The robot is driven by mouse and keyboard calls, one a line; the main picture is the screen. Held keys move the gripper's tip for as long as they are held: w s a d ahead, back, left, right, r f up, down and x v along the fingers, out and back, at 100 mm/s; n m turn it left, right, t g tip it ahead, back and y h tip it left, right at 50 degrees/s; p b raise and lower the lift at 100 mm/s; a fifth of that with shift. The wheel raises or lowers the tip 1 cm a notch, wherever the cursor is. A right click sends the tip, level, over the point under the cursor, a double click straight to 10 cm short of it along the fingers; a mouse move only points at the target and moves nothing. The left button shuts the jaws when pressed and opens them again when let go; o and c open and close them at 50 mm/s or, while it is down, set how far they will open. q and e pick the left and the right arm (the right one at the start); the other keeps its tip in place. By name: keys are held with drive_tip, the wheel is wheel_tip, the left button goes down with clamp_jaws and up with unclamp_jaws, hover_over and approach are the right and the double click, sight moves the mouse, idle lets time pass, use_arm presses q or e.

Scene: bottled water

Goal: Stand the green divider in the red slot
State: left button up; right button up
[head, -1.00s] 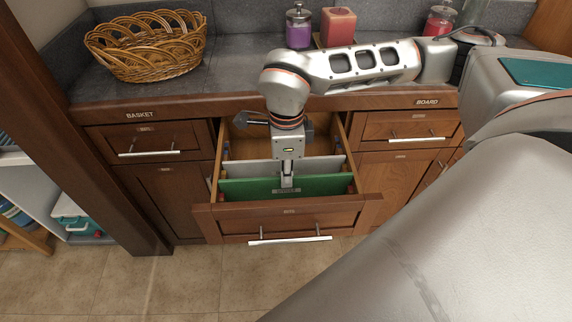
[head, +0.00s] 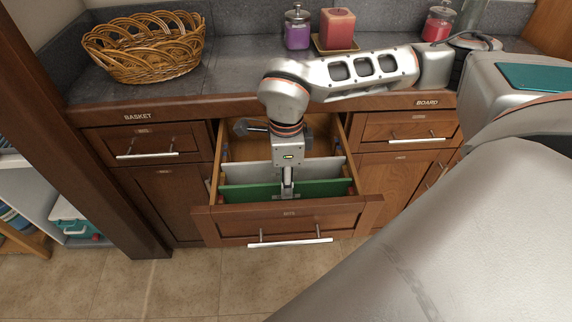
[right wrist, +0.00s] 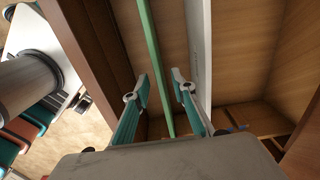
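The green divider (head: 325,188) stands upright across the open drawer (head: 290,222), close behind its front panel. A small red mark (head: 351,189) shows on the drawer's right side near the divider's end; the slot itself is hard to make out. My right gripper (head: 287,188) points down at the middle of the divider. In the right wrist view the gripper (right wrist: 161,85) has its two fingers apart, with the edge of the green divider (right wrist: 152,50) between them and gaps on both sides. My left gripper is not in view.
A grey-white divider (head: 255,172) stands behind the green one; it also shows in the right wrist view (right wrist: 199,45). The counter above holds a wicker basket (head: 143,50), a purple jar (head: 297,32) and a red candle (head: 337,28).

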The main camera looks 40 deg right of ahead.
drive_tip(key=shift+r, duration=0.15)
wheel_tip(320, 180, up, 12)
idle(0.5)
drive_tip(key=shift+f, duration=0.2)
